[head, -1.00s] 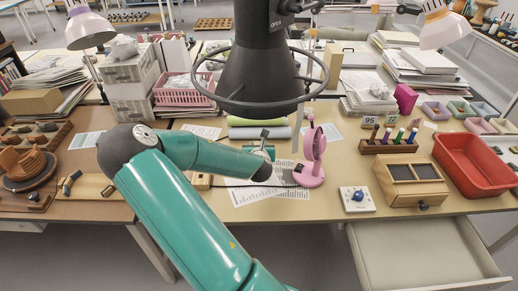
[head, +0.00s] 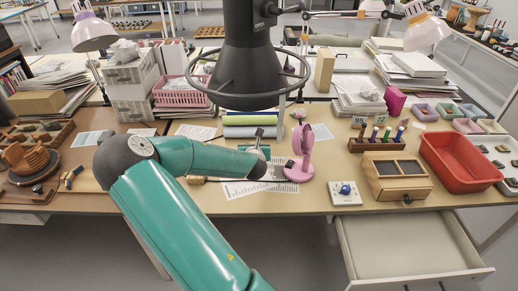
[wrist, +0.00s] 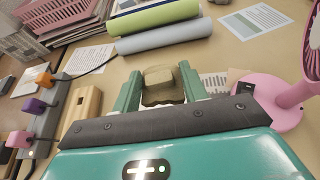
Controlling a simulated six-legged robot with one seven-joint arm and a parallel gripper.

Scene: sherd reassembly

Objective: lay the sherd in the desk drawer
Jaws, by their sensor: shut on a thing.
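My gripper (wrist: 160,88) is shut on the sherd (wrist: 163,84), a small olive-brown piece held between the two green fingers in the wrist view. In the head view my forearm and wrist hide the sherd, and the gripper is over the desk left of the pink fan. The desk drawer (head: 408,245) is pulled open under the desk's right part. Its pale floor is bare where it shows.
A pink fan (head: 301,160) stands close to the gripper's right. A white device with a blue knob (head: 345,193), a wooden box (head: 396,178) and a red tray (head: 460,163) stand above the drawer. Green and blue rolls (wrist: 160,25) lie behind the gripper.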

